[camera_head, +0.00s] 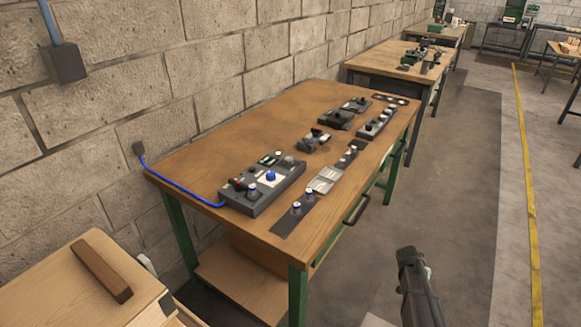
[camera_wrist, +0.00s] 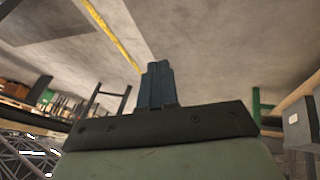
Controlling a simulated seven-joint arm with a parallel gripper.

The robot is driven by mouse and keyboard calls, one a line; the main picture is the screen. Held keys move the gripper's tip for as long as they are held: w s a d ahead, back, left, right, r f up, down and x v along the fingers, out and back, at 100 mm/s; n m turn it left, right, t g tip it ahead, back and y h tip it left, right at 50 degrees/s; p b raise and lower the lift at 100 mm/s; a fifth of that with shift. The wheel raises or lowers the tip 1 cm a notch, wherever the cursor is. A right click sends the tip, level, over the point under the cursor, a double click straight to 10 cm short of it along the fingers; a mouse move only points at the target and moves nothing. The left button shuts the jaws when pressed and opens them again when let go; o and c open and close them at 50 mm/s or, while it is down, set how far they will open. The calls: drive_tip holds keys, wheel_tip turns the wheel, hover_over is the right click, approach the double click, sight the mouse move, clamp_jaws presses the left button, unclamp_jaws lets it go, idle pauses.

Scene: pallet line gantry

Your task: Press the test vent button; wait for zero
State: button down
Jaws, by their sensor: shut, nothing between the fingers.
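A dark grey control box (camera_head: 262,187) sits on the near part of the wooden table in the head view, with a blue cable at its left end. A blue button (camera_head: 271,176) on a white plate is on its top, with several darker knobs and small displays around it. I cannot read any label or display, so I cannot tell which control is the test vent button or what value shows. My gripper (camera_head: 409,253) is over the floor to the right of the table, well apart from the box. In the wrist view my gripper's fingers (camera_wrist: 157,68) are together and empty.
The wooden table (camera_head: 225,145) stands along a block wall. Dark strips with small knobs (camera_head: 297,208), a light tray (camera_head: 324,180) and more control boxes (camera_head: 376,122) are on it. A wooden case (camera_head: 60,290) is at lower left. The floor (camera_head: 450,190) right of the table is clear.

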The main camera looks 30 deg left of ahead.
drive_tip(key=w+a+r+t, duration=0.2)
drive_tip(key=w+a+r, duration=0.45)
drive_tip(key=r, duration=0.25)
drive_tip(key=w+a+r+m+t, duration=0.1)
drive_tip(key=w+a+r+t, duration=0.1)
drive_tip(key=w+a+r, duration=0.55)
drive_tip(key=w+a+r+t, duration=0.3)
drive_tip(key=w+a+r, duration=0.2)
drive_tip(key=a+r, duration=0.8)
drive_tip(key=s+a+r+n+y, duration=0.1)
drive_tip(key=a+r, duration=0.3)
drive_tip(key=a+r+y, duration=0.1)
drive_tip(key=a+r, duration=0.2)
drive_tip(key=shift+s+a+r+n+t, duration=0.2)
drive_tip(key=shift+s+n+t, duration=0.1)
drive_tip(key=shift+s+t, duration=0.1)
drive_tip(key=s+a+r+n+y, duration=0.2)
drive_tip(key=s+a+r+n, duration=0.2)
drive_tip(key=s+a, duration=0.7)
wheel_tip(320, 180, up, 5)
drive_tip(key=n+g+y, duration=0.2)
drive_tip(key=n+g, duration=0.1)
drive_tip(key=n, duration=0.5)
hover_over(250, 169)
drive_tip(key=shift+r, duration=0.2)
drive_tip(key=shift+w+f, duration=0.1)
drive_tip(key=shift+f, duration=0.05)
drive_tip(key=shift+f, duration=4.25)
